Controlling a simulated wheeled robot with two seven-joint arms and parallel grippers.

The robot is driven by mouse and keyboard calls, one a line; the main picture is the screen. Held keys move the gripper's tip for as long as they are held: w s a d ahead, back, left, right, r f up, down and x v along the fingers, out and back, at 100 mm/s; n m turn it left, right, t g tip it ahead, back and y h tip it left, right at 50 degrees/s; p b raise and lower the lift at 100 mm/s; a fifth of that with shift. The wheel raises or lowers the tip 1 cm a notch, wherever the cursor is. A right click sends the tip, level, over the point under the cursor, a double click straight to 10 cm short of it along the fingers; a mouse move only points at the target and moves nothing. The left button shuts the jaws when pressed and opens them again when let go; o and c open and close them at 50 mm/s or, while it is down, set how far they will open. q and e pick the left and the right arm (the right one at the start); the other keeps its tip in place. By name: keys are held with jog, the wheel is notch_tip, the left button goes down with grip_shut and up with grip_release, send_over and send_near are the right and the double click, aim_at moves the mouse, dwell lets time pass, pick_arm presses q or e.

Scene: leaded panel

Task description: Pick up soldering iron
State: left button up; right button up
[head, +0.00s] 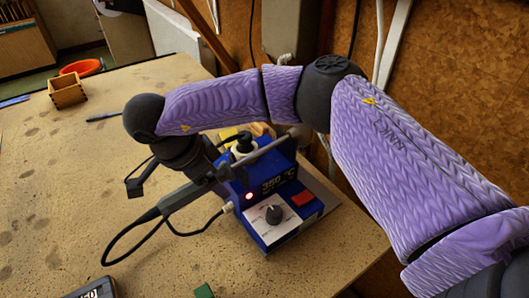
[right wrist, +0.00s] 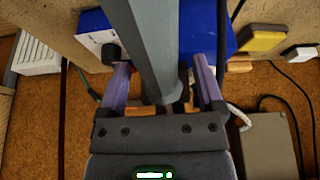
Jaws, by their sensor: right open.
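The soldering iron (head: 180,199) is a dark grey rod lying slantwise beside and over the blue soldering station (head: 287,183), with its black cable looping off to the left. In the right wrist view the iron (right wrist: 150,45) runs from the top edge down between my two fingers. My right gripper (head: 222,173) reaches down over the iron from the upper left. In the right wrist view its purple fingers (right wrist: 163,85) stand apart, one on each side of the iron, with gaps showing. The iron's far end is partly hidden. My left gripper is out of view.
The station has a dial, a red switch and a lit display. A yellow block (right wrist: 262,40) is beside it. The left middle of the speckled table (head: 60,190) is mostly clear.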

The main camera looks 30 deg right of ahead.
jog(key=shift+d+f, duration=0.1)
jog(key=shift+f, duration=0.15)
grip_shut()
dwell(0.3)
